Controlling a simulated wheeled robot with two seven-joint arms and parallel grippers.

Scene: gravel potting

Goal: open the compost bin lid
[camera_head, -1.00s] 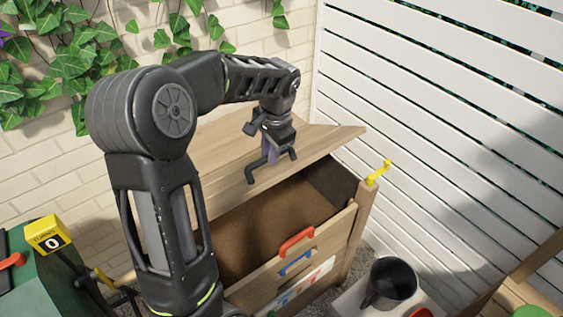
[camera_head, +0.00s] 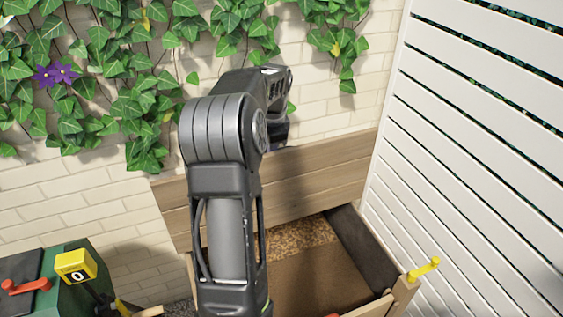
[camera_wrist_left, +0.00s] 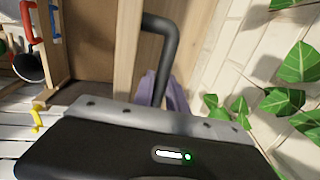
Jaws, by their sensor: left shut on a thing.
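The compost bin (camera_head: 402,292) is at the lower right of the head view, with brown compost (camera_head: 325,282) inside. Its wooden lid (camera_head: 335,178) stands steeply raised at the back, near the brick wall, with the bin mouth uncovered. In the wrist view the lid's edge (camera_wrist_left: 127,50) shows, with its dark bar handle (camera_wrist_left: 170,48). My left gripper (camera_wrist_left: 172,95) has purple fingers and is shut on the handle; the exact contact is partly hidden by the gripper body. In the head view my arm hides most of the gripper. My right gripper is not in view.
A brick wall (camera_head: 310,105) with ivy (camera_head: 120,90) is close behind the lid. A white slatted fence (camera_head: 470,140) stands at the right. A yellow latch (camera_head: 424,268) sticks up at the bin's right corner. A green box (camera_head: 70,300) with a yellow 0 tag (camera_head: 77,266) is at the lower left.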

